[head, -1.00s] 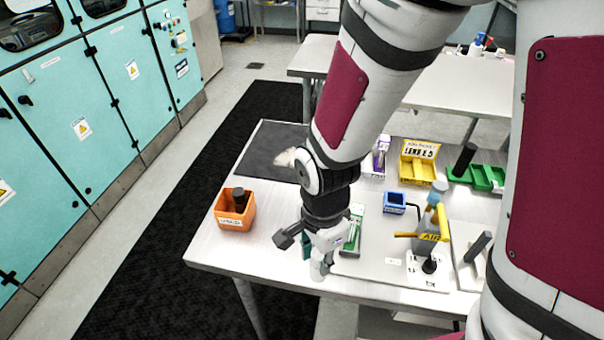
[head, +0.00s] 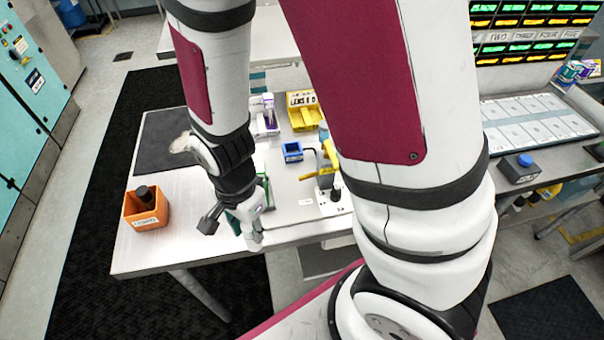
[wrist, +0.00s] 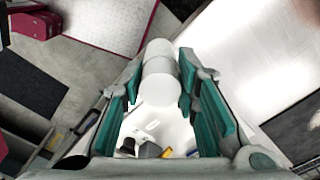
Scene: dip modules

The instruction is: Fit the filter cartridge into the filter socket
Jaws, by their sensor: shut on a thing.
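My gripper (head: 252,232) hangs just over the front edge of the steel table in the head view, pointing down. In the wrist view, its teal finger pads are closed on a white cylinder, the filter cartridge (wrist: 159,82). The cartridge lies lengthwise between the pads, and its far end reaches beyond them. I cannot make out the cartridge in the head view, where the fingers and arm cover it. I cannot pick out the filter socket for certain in either view.
An orange bin (head: 137,219) with a dark cylinder stands at the table's left. A blue box (head: 292,157), a yellow bin (head: 305,121) and a white fixture plate (head: 329,207) lie right of my gripper. My arm hides much of the table. A tray of pale panels (head: 520,117) is at right.

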